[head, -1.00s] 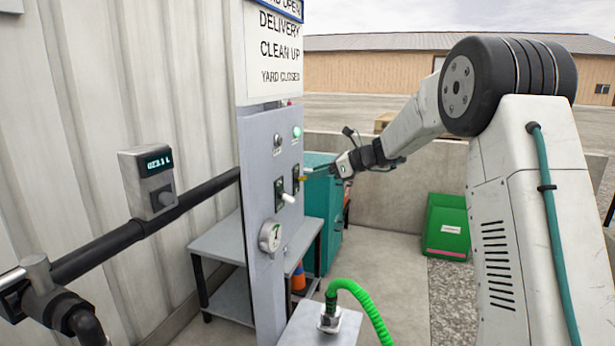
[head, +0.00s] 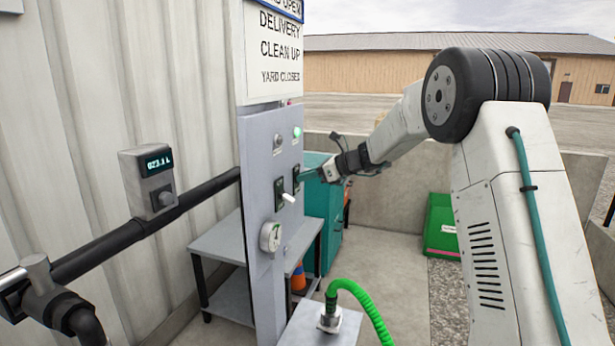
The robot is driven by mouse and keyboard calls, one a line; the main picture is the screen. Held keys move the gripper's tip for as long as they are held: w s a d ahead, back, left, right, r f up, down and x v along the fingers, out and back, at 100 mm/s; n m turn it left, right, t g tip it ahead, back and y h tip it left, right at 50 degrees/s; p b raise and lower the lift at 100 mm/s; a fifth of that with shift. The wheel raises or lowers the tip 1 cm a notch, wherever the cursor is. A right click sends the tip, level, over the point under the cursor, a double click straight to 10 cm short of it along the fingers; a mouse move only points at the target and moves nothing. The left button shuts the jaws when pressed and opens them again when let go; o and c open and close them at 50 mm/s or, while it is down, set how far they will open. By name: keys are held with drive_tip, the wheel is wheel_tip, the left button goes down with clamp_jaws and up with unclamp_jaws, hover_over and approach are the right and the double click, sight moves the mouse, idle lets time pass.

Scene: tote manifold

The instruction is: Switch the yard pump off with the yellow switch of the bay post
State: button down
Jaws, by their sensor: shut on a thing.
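The bay post (head: 256,165) is a grey panel left of my arm, with a sign at its top. Its right switch plate (head: 296,180) sits beside a second plate (head: 279,194) with a white lever (head: 288,198). A lamp at the upper right (head: 297,132) glows green; the lamp beside it (head: 278,141) is grey. The switch's present position cannot be seen.
A round gauge (head: 270,237) is low on the post. A black pipe with a meter (head: 155,180) runs along the wall at left. A grey table (head: 222,242) stands behind the post. A green hose (head: 362,300) rises in front. A green box (head: 440,230) is at right.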

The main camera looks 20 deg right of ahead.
drive_tip(key=shift+f, duration=0.1)
drive_tip(key=t+y, duration=0.1)
drive_tip(key=f+t+y, duration=0.1)
drive_tip(key=t+y, duration=0.1)
drive_tip(key=shift+s+d+f+y, duration=0.15)
drive_tip(key=shift+d+f+y, duration=0.1)
drive_tip(key=shift+y, duration=0.15)
drive_tip(key=shift+a+f+t+y, duration=0.1)
drive_tip(key=shift+f+t+y, duration=0.25)
drive_tip(key=shift+t+y, duration=0.55)
drive_tip(key=shift+f+t+y, duration=0.3)
drive_tip(key=shift+t+y, duration=0.4)
drive_tip(key=shift+y, duration=0.4)
drive_tip(key=c, duration=1.3)
unclamp_jaws()
drive_tip(key=v, duration=0.7)
drive_tip(key=shift+s+d+f, duration=0.15)
drive_tip(key=shift+d+f, duration=0.1)
drive_tip(key=shift+f, duration=0.05)
